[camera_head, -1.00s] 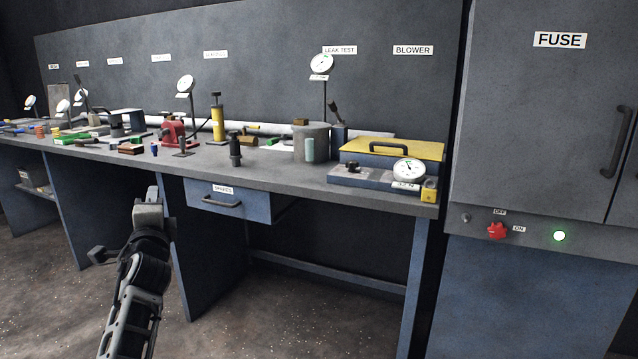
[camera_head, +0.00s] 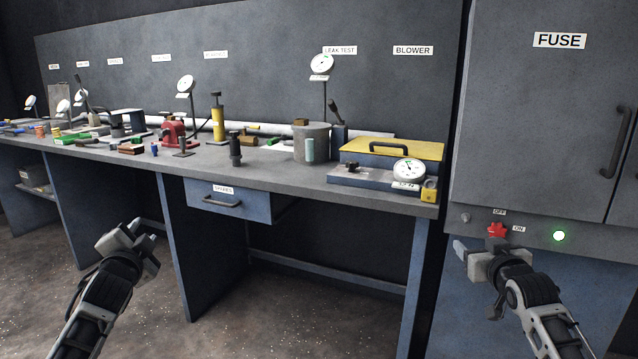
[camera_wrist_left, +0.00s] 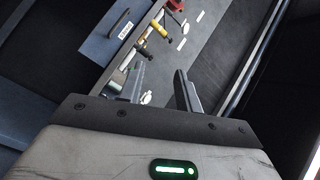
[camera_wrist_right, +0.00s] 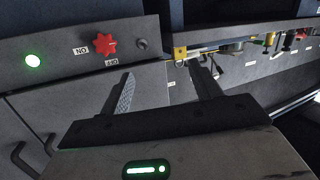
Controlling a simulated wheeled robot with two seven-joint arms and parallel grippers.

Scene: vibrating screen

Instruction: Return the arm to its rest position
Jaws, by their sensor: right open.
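My left gripper (camera_head: 146,229) is low at the left in the head view, in front of the bench and below its top. The left wrist view shows its two fingers (camera_wrist_left: 160,78) apart with nothing between them. My right gripper (camera_head: 474,247) is at the lower right in the head view, in front of the fuse cabinet and just below the red switch (camera_head: 497,230). In the right wrist view its fingers (camera_wrist_right: 164,76) are apart and empty, and the red switch (camera_wrist_right: 105,45) shows beyond them. I cannot see contact with the switch.
The workbench (camera_head: 290,181) holds several gauges, a yellow-lidded box (camera_head: 415,151) and small parts. A drawer (camera_head: 228,201) hangs below it. The fuse cabinet (camera_head: 545,120) stands right, with a lit green lamp (camera_head: 559,236). Floor (camera_head: 250,325) in front of the bench looks clear.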

